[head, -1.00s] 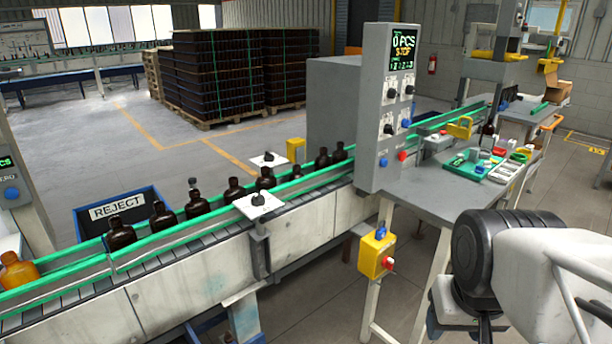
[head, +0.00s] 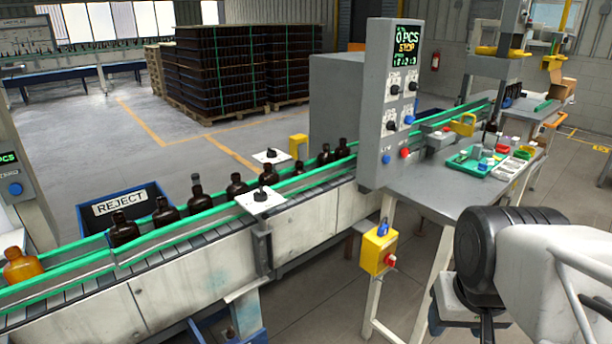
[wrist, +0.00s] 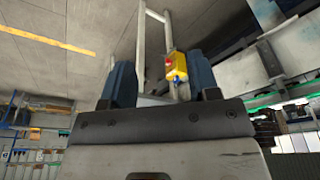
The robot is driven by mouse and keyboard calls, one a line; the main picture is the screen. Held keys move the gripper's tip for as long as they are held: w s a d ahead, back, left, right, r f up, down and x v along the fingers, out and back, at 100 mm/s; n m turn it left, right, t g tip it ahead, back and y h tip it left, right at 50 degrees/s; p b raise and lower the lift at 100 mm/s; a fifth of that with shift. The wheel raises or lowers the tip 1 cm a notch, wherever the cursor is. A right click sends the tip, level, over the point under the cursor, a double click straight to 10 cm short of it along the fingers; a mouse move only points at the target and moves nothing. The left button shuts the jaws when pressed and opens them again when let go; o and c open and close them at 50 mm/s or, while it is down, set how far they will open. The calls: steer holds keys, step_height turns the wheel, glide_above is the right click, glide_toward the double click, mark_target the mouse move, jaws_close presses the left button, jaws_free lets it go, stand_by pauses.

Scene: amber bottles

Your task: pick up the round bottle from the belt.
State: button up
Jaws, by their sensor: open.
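Several dark brown bottles stand upright in a row on the belt (head: 75,298) between green rails in the head view. The nearest dark bottle (head: 124,231) is beside the reject bin. An orange-amber bottle (head: 22,266) stands at the far left end of the belt. I cannot tell by shape which bottle is the round one. My gripper (wrist: 165,88) shows in the wrist view with its two dark blue fingers apart and nothing between them. It is well away from the bottles; in the head view my arm is at the lower right and its fingers cannot be made out.
A blue reject bin (head: 84,222) sits behind the belt. A grey control panel (head: 377,120) rises at the belt's right. A workbench (head: 440,200) carries a green tray (head: 470,160). A yellow box with a red button (head: 378,250) hangs at the bench's front. Open floor lies behind the belt.

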steer(key=shift+o, duration=0.3)
steer(key=shift+o, duration=1.3)
steer(key=w+a+r+m+t+y, duration=0.15)
steer(key=w+a+m+y, duration=0.4)
steer(key=w, duration=0.85)
steer(key=w+a+r+m+t+y, duration=0.1)
steer(key=w+a+r+m+y, duration=0.2)
steer(key=w+a+m, duration=0.65)
steer(key=w+a+f+m+t, duration=0.1)
steer(key=w+a+f+m, duration=0.1)
steer(key=w, duration=0.8)
steer(key=w+a+f+m+t, duration=0.2)
steer(key=w+a+m, duration=0.2)
steer(key=w, duration=0.6)
steer(key=w+a+f+m+t, duration=0.2)
steer(key=w+m, duration=0.4)
steer(key=w, duration=0.4)
steer(key=shift+w+a+f+y, duration=0.2)
steer(key=shift+w+a+y, duration=0.2)
steer(key=shift+a, duration=0.5)
